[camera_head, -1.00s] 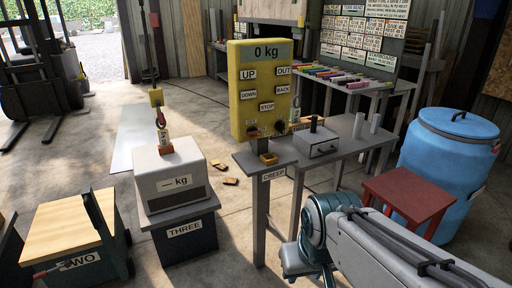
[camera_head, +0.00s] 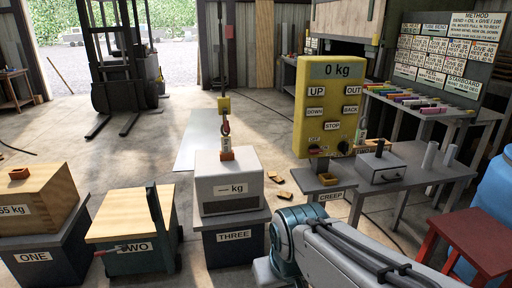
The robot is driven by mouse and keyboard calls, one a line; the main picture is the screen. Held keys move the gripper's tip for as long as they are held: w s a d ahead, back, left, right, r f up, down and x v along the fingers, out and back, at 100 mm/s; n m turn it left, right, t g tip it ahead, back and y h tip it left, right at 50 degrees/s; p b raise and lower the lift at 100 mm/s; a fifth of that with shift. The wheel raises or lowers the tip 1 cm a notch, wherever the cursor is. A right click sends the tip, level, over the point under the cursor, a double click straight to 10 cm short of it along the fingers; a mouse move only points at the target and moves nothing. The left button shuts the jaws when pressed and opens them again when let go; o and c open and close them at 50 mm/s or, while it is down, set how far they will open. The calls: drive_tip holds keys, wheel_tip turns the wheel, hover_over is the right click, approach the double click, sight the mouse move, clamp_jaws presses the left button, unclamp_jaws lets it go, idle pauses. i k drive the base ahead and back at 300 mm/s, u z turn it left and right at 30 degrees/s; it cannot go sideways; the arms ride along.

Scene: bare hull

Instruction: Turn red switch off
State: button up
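A yellow control panel (camera_head: 328,105) with a "0 kg" display stands right of centre, above a grey post stand labelled CREEP. Two small dark switches with reddish parts sit at its lower edge, a left one (camera_head: 316,149) and a right one (camera_head: 343,147). They are too small for me to tell which is the red switch or what position either is in. My arm enters from the lower right, in front of the stand, and ends in view at a teal joint. My gripper is not in view.
A weight box marked kg (camera_head: 229,183) hangs at or rests on stand THREE (camera_head: 233,240). A wooden-topped box TWO (camera_head: 130,214) and a wooden box (camera_head: 38,197) are left. A grey bench (camera_head: 410,170), red stool (camera_head: 470,240) and blue barrel (camera_head: 497,185) are right. Floor behind is open.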

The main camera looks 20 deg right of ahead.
sight(314, 149)
drive_tip(key=u, duration=0.05)
drive_tip(key=i, duration=1.3)
drive_tip(key=z, duration=0.85)
